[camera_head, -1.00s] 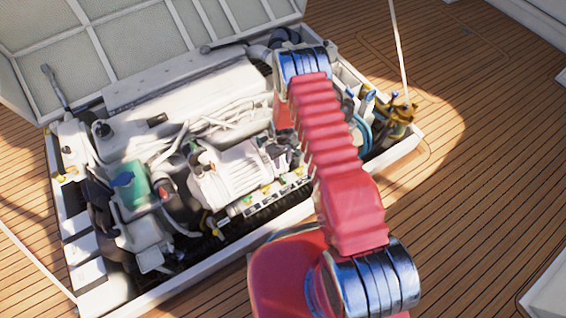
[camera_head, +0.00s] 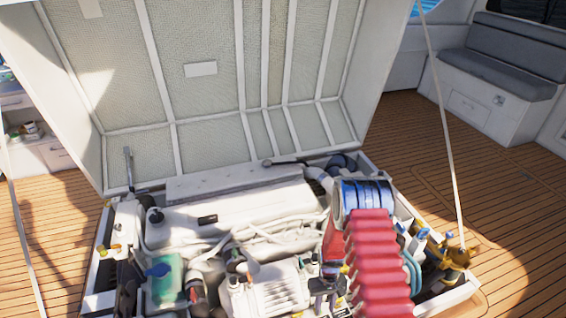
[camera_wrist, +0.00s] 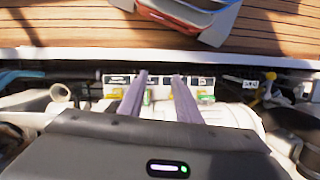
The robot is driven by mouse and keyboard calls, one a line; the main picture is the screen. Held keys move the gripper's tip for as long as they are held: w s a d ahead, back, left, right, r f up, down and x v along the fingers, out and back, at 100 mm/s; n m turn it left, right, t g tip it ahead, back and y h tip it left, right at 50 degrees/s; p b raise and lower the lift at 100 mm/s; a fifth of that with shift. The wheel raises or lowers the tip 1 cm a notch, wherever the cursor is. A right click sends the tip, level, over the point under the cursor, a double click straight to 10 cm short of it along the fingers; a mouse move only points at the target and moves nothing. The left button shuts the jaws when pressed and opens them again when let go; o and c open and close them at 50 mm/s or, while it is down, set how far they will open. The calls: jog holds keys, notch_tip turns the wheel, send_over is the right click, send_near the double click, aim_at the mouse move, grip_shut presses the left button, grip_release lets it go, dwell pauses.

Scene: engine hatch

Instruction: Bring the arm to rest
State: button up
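My red arm (camera_head: 378,262) rises from the bottom edge of the head view, with a blue and silver joint (camera_head: 365,195) at its upper end. It stands in front of the right part of the open engine bay. In the wrist view my gripper (camera_wrist: 159,78) has two slim grey fingers, apart with a clear gap and nothing between them. They point over the engine toward a row of small labelled fittings (camera_wrist: 117,81) with yellow and green parts. I cannot tell whether the fingertips touch anything. In the head view I cannot make out the gripper.
The engine (camera_head: 270,285) fills the bay below the raised hatch lid (camera_head: 205,105). A thin strut (camera_head: 440,120) stands at the right, near brass fittings (camera_head: 457,256). A grey-cushioned bench (camera_head: 500,75) is at the back right. The wooden deck (camera_head: 505,190) at right is clear.

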jog(key=s+r+m, duration=0.1)
jog(key=s+r, duration=0.1)
jog(key=r, duration=1.4)
jog(key=s+r+m, duration=0.1)
jog(key=s+r, duration=0.1)
jog(key=r, duration=1.3)
jog(key=s+r+t, duration=0.2)
jog(key=s+r, duration=0.2)
jog(key=r, duration=0.5)
jog(key=s+r+t, duration=0.3)
jog(key=s+r, duration=0.2)
jog(key=r, duration=0.4)
jog(key=s+r+t, duration=0.3)
jog(key=s+r, duration=0.2)
jog(key=r, duration=0.5)
jog(key=shift+s+d, duration=0.2)
jog(key=shift+s, duration=0.05)
